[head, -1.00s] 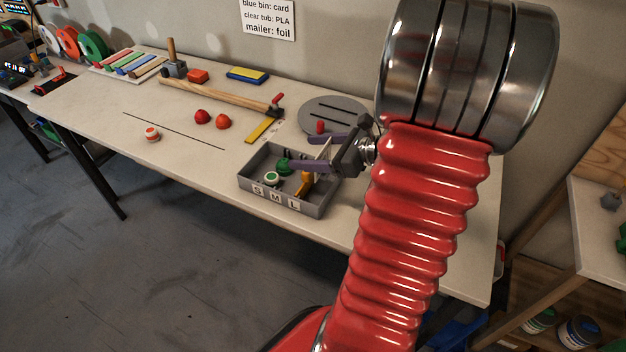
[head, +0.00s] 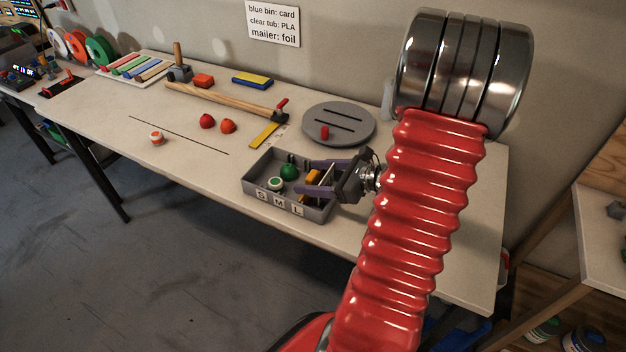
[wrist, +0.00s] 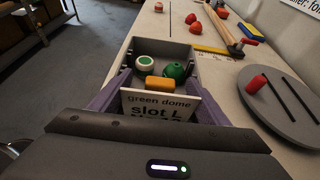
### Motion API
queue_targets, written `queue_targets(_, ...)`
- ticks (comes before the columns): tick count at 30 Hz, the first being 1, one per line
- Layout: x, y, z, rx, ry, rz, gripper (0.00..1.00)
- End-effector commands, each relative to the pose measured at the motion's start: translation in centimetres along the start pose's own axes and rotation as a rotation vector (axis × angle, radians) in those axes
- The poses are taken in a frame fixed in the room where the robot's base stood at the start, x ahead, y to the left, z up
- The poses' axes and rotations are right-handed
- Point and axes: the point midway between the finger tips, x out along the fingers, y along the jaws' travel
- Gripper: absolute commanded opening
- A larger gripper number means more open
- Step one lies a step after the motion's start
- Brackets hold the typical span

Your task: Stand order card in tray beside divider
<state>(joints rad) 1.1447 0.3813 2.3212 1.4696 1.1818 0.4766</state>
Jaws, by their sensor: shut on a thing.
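The white order card (wrist: 160,104) reads "green dome slot L" in the wrist view. My gripper (wrist: 158,88) is shut on it, a purple finger at each side. In the head view the card (head: 327,178) shows as a thin pale edge between the fingers of my gripper (head: 302,177), over the right end of the grey tray (head: 317,214). The card looks roughly upright; whether its lower edge touches the tray floor is hidden. The tray holds a green dome (head: 289,173), a white-and-green puck (head: 275,184) and an orange block (head: 313,176). I cannot clearly make out the divider.
A round grey slotted plate (head: 340,122) with a red peg (head: 325,133) stands behind the tray. The bench front left of the tray is mostly clear.

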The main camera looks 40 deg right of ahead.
Motion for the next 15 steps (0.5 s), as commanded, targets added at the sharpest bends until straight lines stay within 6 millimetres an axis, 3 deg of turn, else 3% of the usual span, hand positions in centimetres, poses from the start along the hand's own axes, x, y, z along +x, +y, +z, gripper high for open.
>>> queue_targets(15,0.39,-0.02,-1.13,0.001,0.002,-0.002,0.48)
